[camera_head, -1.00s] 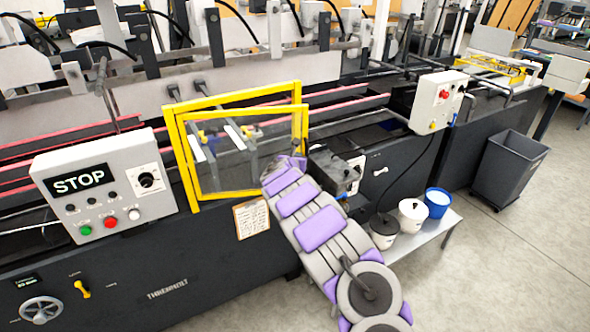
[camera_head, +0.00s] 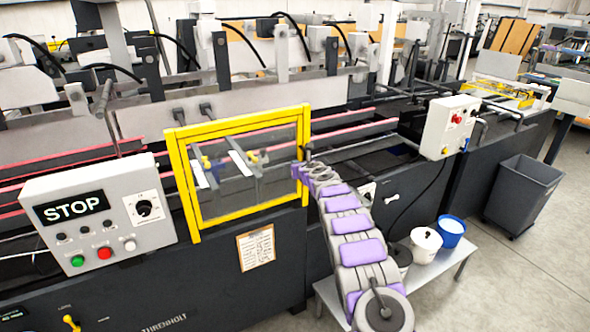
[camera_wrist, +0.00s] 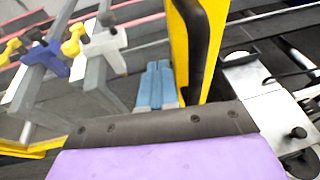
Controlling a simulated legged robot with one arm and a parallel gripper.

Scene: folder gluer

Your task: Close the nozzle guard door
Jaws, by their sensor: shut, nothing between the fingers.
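The nozzle guard door (camera_head: 182,180) is a clear panel in a yellow frame on the front of the dark machine. In the head view it looks flush with its surround, or nearly so; a small gap cannot be ruled out. My gripper (camera_head: 303,172) is at the door's right edge, its fingers partly hidden by my arm. In the wrist view the blue-grey fingers of my gripper (camera_wrist: 158,85) are together and empty, beside the door's yellow upright (camera_wrist: 214,45) with its black handle (camera_wrist: 195,50). Whether they touch it I cannot tell.
A grey STOP control box (camera_head: 100,212) stands left of the door, and another control box (camera_head: 449,127) to the right. A low bench (camera_head: 440,268) with white and blue buckets is right of my arm. A dark bin (camera_head: 523,195) stands on the floor farther right.

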